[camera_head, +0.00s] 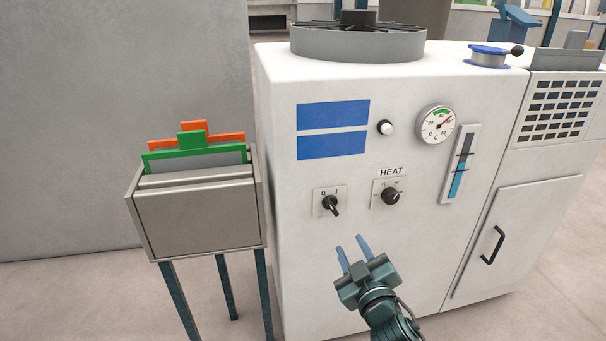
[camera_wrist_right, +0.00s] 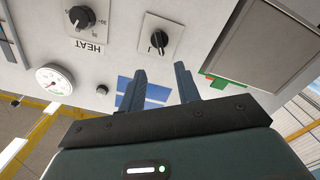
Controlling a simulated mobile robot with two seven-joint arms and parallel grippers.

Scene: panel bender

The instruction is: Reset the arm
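My right gripper (camera_head: 353,248) is in front of the white machine's front panel, low and a little right of the 0/I rotary switch (camera_head: 330,205). Its two blue fingers are apart with nothing between them. In the right wrist view the open fingers (camera_wrist_right: 159,88) point at the panel, and the switch (camera_wrist_right: 158,40) shows beyond them. The fingers do not appear to touch the switch. My left gripper is in neither view.
The white machine (camera_head: 290,240) carries a HEAT knob (camera_head: 391,196), a white button (camera_head: 385,128), a round gauge (camera_head: 436,125) and a blue level indicator (camera_head: 460,165). A grey box on legs (camera_head: 200,215) holding green and orange pieces stands at left. Floor shows between them and the wall.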

